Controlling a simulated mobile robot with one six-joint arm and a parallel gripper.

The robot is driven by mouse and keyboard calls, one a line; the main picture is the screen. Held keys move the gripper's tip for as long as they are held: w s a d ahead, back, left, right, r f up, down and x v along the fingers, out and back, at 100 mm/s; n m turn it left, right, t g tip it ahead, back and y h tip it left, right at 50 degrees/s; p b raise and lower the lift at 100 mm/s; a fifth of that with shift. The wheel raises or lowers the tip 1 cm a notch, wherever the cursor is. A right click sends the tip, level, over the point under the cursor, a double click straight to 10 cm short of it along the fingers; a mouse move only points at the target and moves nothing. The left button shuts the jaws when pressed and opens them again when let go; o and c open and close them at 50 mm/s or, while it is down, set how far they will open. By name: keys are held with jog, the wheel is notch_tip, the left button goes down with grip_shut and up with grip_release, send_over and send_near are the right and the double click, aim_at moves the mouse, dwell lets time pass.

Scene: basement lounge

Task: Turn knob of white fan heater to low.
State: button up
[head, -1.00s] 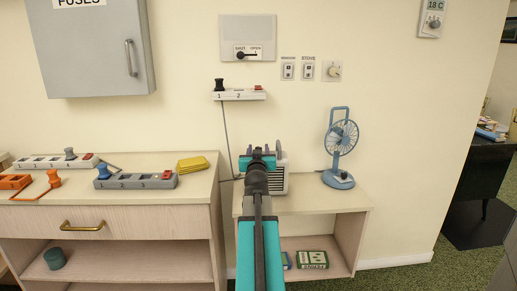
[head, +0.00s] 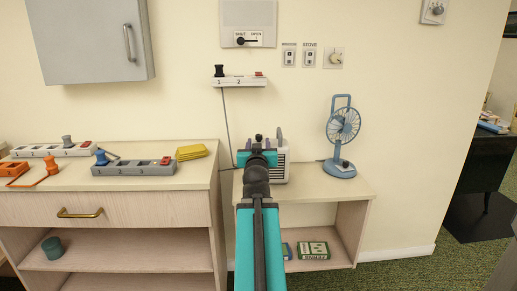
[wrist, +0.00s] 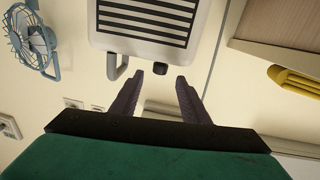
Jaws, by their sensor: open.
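The white fan heater (head: 281,170) stands on the low shelf unit, partly hidden behind my arm in the head view. In the wrist view the heater (wrist: 152,12) appears upside down at the top, with dark grille slats. Its small black knob (wrist: 160,69) sticks out of its top face, beside a grey handle (wrist: 117,66). My gripper (wrist: 160,80) is open and empty, with one finger to either side of the knob's line. The fingertips look close to the knob; I cannot tell whether they touch it. In the head view my gripper (head: 258,147) covers the heater's left part.
A blue desk fan (head: 342,135) stands right of the heater. A power strip (head: 240,81) is on the wall above, its cord hanging down. A wooden cabinet (head: 130,208) with a grey strip (head: 134,169) and yellow stack (head: 191,152) stands to the left.

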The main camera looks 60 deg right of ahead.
jog(key=shift+b+v, duration=1.15)
jog(key=shift+b, duration=3.25)
jog(key=shift+a, duration=0.15)
jog(key=shift+s, duration=0.2)
